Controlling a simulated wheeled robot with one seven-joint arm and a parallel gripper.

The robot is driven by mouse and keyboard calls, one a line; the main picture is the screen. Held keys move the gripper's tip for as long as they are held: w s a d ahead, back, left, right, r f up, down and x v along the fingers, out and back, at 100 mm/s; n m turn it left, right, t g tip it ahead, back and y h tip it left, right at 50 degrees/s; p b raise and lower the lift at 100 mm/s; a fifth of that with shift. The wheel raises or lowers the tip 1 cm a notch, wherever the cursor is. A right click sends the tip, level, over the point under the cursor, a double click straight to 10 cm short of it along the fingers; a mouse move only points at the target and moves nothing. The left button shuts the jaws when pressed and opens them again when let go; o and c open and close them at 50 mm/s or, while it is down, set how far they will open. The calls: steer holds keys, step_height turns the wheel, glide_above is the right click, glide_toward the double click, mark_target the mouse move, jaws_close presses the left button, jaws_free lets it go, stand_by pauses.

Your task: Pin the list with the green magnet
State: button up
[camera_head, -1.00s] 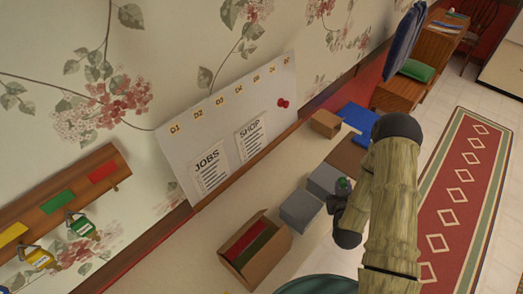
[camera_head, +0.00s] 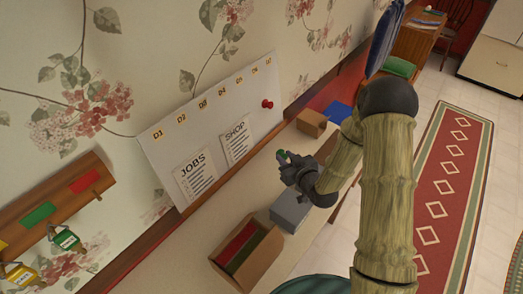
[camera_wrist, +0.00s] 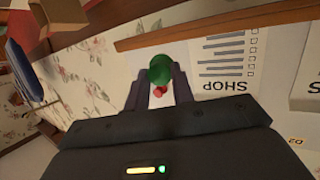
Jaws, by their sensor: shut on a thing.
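My gripper (camera_head: 286,160) is shut on the green magnet (camera_head: 283,154), held out in front of the white board (camera_head: 207,128). In the wrist view the round green magnet (camera_wrist: 160,68) sits between the fingertips of my gripper (camera_wrist: 159,82). On the board are two papers with printed lines: the SHOP list (camera_head: 237,140) and, to its left, the JOBS list (camera_head: 194,176). The SHOP list also shows in the wrist view (camera_wrist: 227,58), right of the fingers. A gap shows between my gripper and the board in the head view.
A red magnet (camera_head: 267,104) is on the board's upper right; yellow tags run along its top. Below stand an open cardboard box (camera_head: 262,262), a grey box (camera_head: 291,212) and a small brown box (camera_head: 312,122). Padlocks (camera_head: 66,240) hang from a wooden rack at left.

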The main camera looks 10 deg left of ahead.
steer(key=s+a+r+n+g+y, duration=0.2)
steer(key=s+a+r+g+y, duration=0.1)
steer(key=a+r, duration=0.3)
steer(key=shift+a+g+y, duration=0.7)
steer(key=shift+a, duration=0.4)
steer(key=shift+r+b+x, duration=0.2)
steer(key=shift+b+x, duration=0.2)
steer(key=shift+x, duration=1.15)
steer(key=shift+r+b+x, duration=0.2)
steer(key=shift+b+x, duration=0.15)
steer(key=shift+x, duration=1.15)
steer(key=shift+w+a, duration=0.2)
steer(key=shift+a, duration=0.05)
steer(key=o, duration=1.6)
